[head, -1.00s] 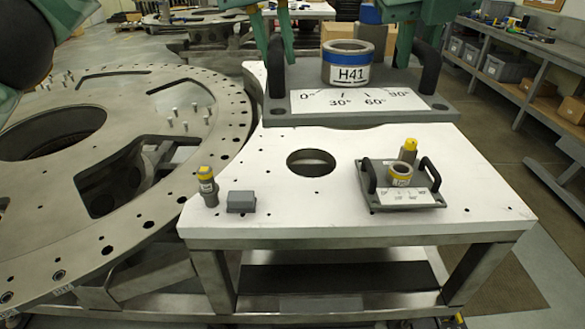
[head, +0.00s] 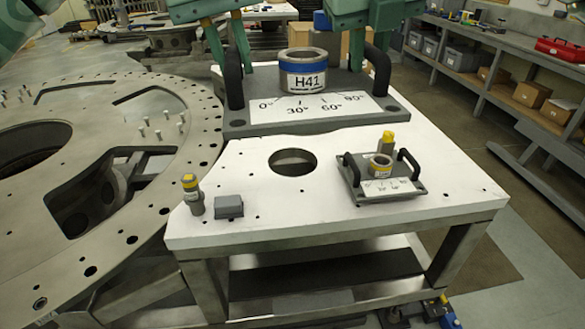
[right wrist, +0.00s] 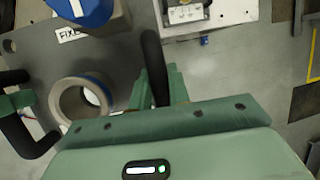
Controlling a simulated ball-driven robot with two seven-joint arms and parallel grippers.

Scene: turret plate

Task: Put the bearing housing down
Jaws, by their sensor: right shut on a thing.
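The bearing housing (head: 303,72) is a grey plate with a blue-banded ring labelled H41, an angle scale and two black upright handles. It is over the back part of the white-topped table (head: 240,170); I cannot tell whether it touches. Its ring (right wrist: 70,92) also shows in the right wrist view. My right gripper (head: 375,52) is shut on the right handle, which shows in the right wrist view (right wrist: 154,65). My left gripper (head: 229,68) is at the left handle, with fingers beside it; its grip is not clear.
A small plate with two handles and a yellow-banded ring (head: 380,183) sits on the table's right. A round hole (head: 292,162) is in the tabletop. A yellow-topped peg (head: 193,195) and grey block (head: 229,207) stand front left. A large turret plate (head: 100,100) lies left.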

